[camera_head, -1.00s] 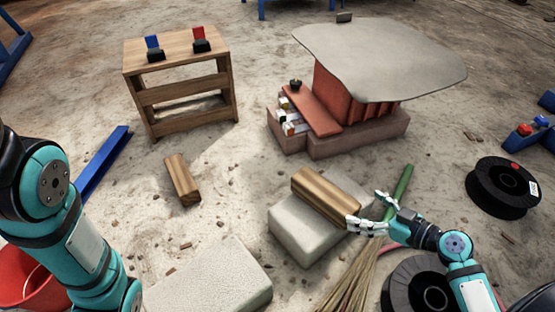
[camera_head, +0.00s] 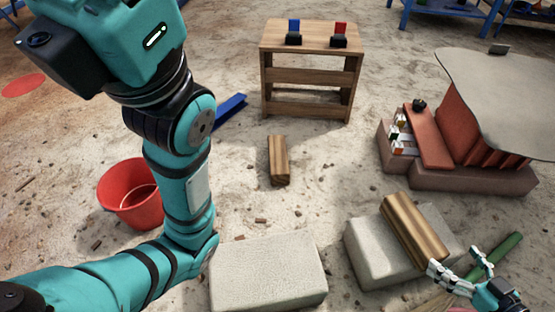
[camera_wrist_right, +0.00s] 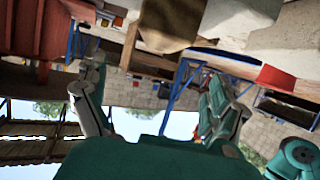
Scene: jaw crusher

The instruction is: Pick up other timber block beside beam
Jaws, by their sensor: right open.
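One timber block (camera_head: 279,160) lies on the ground, right of the blue beam (camera_head: 230,110) and in front of the wooden stand. A second timber block (camera_head: 413,230) rests on a pale concrete block (camera_head: 365,256) at the right. My right gripper (camera_head: 455,260) is open at the near end of this second block; whether it touches is unclear. In the right wrist view my right gripper (camera_wrist_right: 152,80) has its fingers wide apart with nothing between them. A blurred brown block end (camera_wrist_right: 172,22) shows beyond them. My left arm fills the left side; its gripper is out of view.
A wooden stand (camera_head: 312,50) holds a blue and a red piece. A red bucket (camera_head: 130,200) stands behind my left arm. Another concrete block (camera_head: 268,270) lies in front. The crusher model (camera_head: 470,180) is at right.

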